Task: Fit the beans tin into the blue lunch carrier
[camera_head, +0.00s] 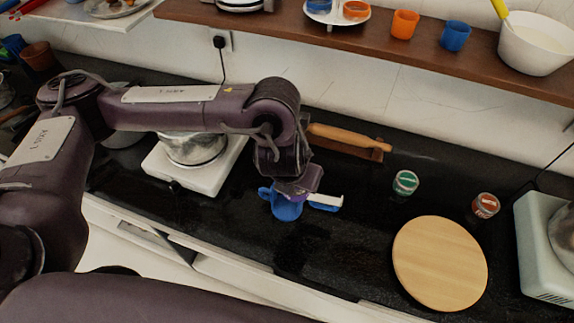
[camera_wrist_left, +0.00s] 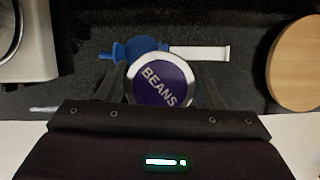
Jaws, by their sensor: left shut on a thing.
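The beans tin (camera_wrist_left: 160,84) has a purple top lettered BEANS and a silvery rim. In the left wrist view it sits between the fingers of my left gripper (camera_wrist_left: 160,92), which is shut on it. In the head view the left gripper (camera_head: 295,188) is directly over the blue lunch carrier (camera_head: 287,209) and mostly hides the tin. The carrier also shows in the left wrist view (camera_wrist_left: 138,48), partly behind the tin. A white and blue piece sticks out to its right. I cannot tell how far the tin is inside the carrier. My right gripper is not in view.
A green-topped tin (camera_head: 405,183) and a red-topped tin (camera_head: 485,205) stand to the right, near a round wooden board (camera_head: 440,263). A rolling pin (camera_head: 348,138) lies behind the gripper. A white stove with a metal pot (camera_head: 193,148) is at left. Black counter between is clear.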

